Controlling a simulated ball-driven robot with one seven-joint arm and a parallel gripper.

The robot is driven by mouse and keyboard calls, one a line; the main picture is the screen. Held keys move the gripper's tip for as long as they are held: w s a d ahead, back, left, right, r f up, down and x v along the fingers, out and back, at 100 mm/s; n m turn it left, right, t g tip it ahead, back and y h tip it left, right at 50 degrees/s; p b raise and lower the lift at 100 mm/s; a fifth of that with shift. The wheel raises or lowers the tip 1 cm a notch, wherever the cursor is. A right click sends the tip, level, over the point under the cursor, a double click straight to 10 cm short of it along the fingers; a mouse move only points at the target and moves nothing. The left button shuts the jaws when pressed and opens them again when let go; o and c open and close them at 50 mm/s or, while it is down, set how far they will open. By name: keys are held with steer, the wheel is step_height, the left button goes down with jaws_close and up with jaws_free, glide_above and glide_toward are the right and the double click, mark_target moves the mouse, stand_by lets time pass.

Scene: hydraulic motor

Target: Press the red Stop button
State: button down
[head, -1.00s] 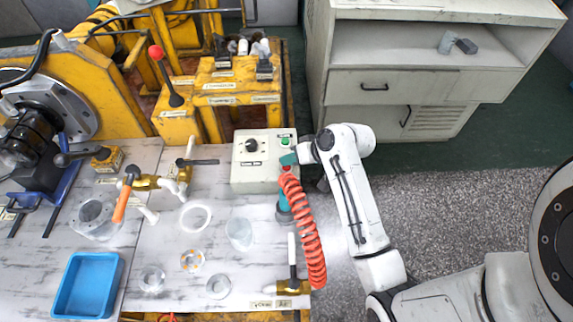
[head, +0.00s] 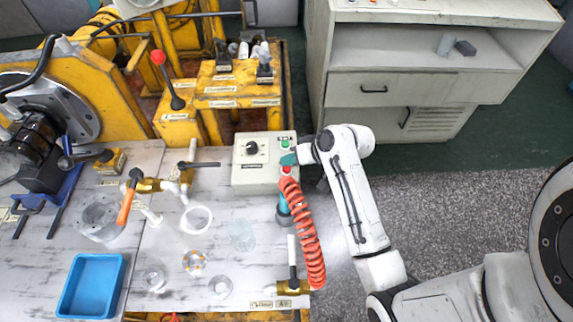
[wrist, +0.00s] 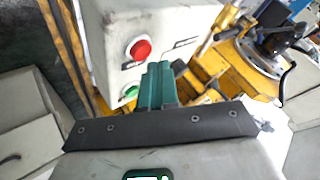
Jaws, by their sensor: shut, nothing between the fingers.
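The red Stop button (head: 287,169) sits on the front right part of a pale control box (head: 246,177). A green button (head: 285,143) is on the same face and is partly hidden by my fingers in the wrist view (wrist: 130,92). My gripper (head: 288,159) has teal fingers, shut together and empty. Its fingertips (wrist: 159,68) are over the box between the two buttons, beside the red button. I cannot tell whether they touch the box.
A black knob (head: 252,148) is on the box's left side. A coiled red hose (head: 309,236) stands just in front of the box. Yellow machinery with a red-knobbed lever (head: 158,57) is behind left. A blue tray (head: 121,272) is at the bench's front left.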

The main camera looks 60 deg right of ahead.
mark_target(291, 169)
steer(key=shift+r, duration=0.1)
step_height(291, 169, up, 5)
steer(key=p, duration=0.5)
stand_by(0.3)
stand_by(0.9)
